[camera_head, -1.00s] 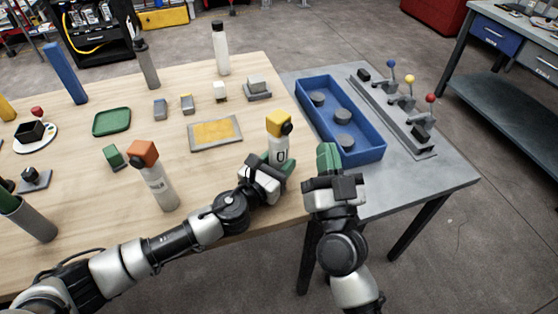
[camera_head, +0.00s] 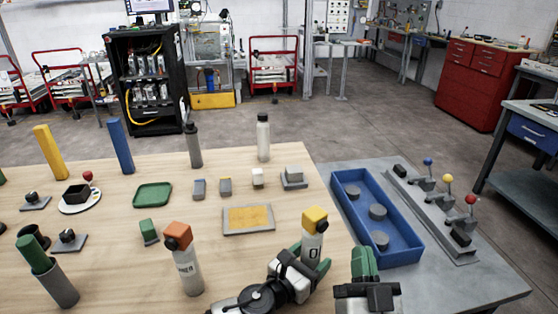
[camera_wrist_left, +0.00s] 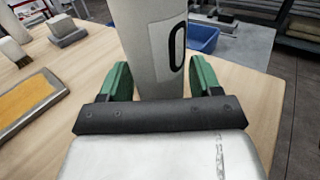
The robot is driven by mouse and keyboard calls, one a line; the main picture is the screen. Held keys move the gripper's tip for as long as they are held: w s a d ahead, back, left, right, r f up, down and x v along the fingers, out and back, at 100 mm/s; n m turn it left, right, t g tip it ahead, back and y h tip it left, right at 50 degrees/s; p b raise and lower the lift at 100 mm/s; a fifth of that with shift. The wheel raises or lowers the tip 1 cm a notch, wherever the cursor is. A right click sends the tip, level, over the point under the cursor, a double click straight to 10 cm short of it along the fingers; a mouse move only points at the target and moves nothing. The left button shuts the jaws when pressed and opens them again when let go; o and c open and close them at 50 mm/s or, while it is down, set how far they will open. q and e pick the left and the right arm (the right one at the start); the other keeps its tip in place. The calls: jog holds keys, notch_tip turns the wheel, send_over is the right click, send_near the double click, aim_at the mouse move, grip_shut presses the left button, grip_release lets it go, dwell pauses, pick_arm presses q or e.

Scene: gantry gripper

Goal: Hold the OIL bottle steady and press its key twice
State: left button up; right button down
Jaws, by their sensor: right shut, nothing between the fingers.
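The OIL bottle (camera_head: 312,246) stands upright near the table's front right. It is white with a yellow head (camera_head: 314,214) and a dark round part on the head's right side. Only an "O" of its label shows. My left gripper (camera_head: 307,262) is shut around the bottle's body below the head. In the left wrist view the bottle (camera_wrist_left: 160,50) fills the gap between the green fingers. The head is out of that view. My right gripper (camera_head: 364,264) is shut and empty, to the right of the bottle and apart from it, lower than the yellow head.
An orange-headed bottle (camera_head: 184,268) stands to the left of my left gripper. A yellow pad in a grey frame (camera_head: 248,230) lies behind. A blue tray (camera_head: 403,252) with grey discs and a lever rail (camera_head: 432,212) lie on the grey table to the right.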

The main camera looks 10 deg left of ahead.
pick_arm(q)
jog(key=shift+o, duration=0.8)
